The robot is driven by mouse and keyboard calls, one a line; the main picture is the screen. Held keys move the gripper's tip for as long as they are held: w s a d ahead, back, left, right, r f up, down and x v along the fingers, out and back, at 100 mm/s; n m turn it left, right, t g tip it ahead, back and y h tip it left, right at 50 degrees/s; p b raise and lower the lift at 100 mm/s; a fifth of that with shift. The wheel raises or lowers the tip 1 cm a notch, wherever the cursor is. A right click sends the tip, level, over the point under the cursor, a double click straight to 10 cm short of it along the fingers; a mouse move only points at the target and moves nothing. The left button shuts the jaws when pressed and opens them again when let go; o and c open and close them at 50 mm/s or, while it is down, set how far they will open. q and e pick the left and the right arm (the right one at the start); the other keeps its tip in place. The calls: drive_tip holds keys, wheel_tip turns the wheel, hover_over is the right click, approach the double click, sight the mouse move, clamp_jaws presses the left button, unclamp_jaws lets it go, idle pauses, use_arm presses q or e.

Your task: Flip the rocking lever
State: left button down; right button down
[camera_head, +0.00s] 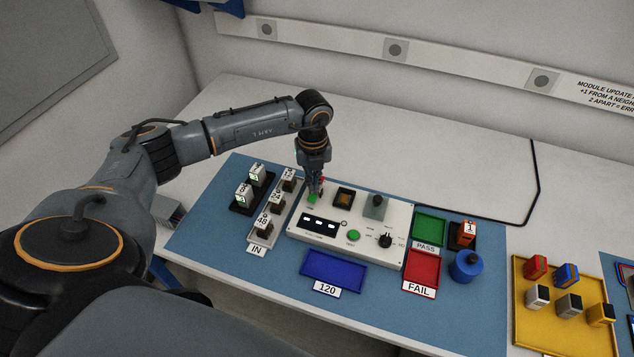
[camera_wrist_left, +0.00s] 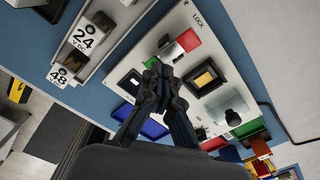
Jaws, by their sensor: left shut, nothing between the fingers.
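A white control panel (camera_head: 295,228) lies on the blue mat. Near its far left corner, by the word LOCK, is the rocking lever (camera_wrist_left: 169,50), a small grey piece beside a red patch (camera_wrist_left: 188,40). A green patch (camera_head: 311,198) shows on its other side in the head view. My left gripper (camera_head: 315,188) points down over this corner and hides most of the lever there. In the wrist view the left gripper (camera_wrist_left: 159,72) is shut and empty, its tips close to the lever. I cannot tell whether they touch it. My right gripper is not in view.
Left of the panel stand dark blocks with white labels in the IN tray (camera_head: 259,242). A blue tray (camera_head: 334,270) lies in front, and green (camera_head: 430,226) and red (camera_head: 423,268) trays lie to the right. A grey knob block (camera_head: 375,207) stands on the panel.

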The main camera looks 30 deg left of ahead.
sight(313, 194)
use_arm(q)
wheel_tip(313, 194, up, 5)
drive_tip(key=p, duration=0.3)
idle(0.5)
drive_tip(key=shift+f, duration=0.1)
